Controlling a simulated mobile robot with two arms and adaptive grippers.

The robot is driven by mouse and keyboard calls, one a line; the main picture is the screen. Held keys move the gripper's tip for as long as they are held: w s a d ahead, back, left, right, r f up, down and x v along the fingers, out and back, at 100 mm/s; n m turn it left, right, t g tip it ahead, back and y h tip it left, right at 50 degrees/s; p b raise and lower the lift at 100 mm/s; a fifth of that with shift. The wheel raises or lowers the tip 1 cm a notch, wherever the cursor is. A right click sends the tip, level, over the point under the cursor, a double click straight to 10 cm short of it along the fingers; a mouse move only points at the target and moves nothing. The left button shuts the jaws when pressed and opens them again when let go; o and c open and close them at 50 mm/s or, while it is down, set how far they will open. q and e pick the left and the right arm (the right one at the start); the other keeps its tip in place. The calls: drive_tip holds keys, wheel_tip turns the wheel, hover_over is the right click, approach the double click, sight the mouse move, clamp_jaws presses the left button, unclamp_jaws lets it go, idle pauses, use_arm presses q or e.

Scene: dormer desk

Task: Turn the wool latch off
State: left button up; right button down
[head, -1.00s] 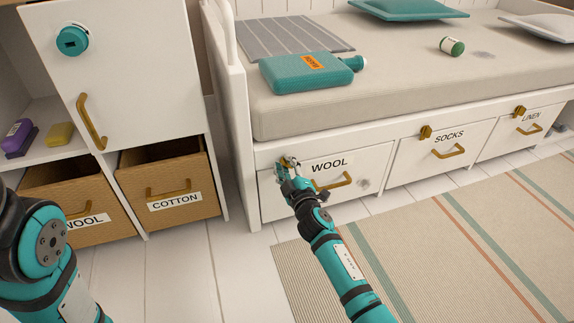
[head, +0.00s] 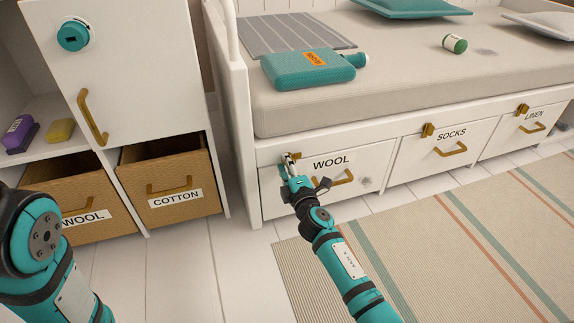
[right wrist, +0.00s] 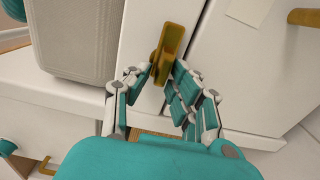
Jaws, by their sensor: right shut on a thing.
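The wool latch (head: 295,156) is a small brass piece on the bed frame, at the upper left of the closed white drawer labelled WOOL (head: 336,182). My right gripper (head: 289,160) is at this latch, its fingers shut on it and partly hiding it in the head view. In the right wrist view the latch (right wrist: 170,45) rises between the fingertips of the right gripper (right wrist: 163,76), one finger on each side. The left arm shows at the lower left of the head view, but its gripper is out of view.
The drawer's brass handle (head: 346,177) is just right of my right gripper. Latched SOCKS (head: 450,150) and LINEN (head: 530,128) drawers continue right. Brown WOOL (head: 75,195) and COTTON (head: 168,182) bins stand at left. A striped rug (head: 450,240) covers the floor in front.

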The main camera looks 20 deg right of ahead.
drive_tip(key=shift+f, duration=0.1)
idle(0.3)
drive_tip(key=c, duration=1.5)
unclamp_jaws()
drive_tip(key=shift+o, duration=0.7)
drive_tip(key=shift+s, duration=0.1)
drive_tip(key=s, duration=0.7)
drive_tip(key=shift+s, duration=0.2)
drive_tip(key=shift+d, duration=0.1)
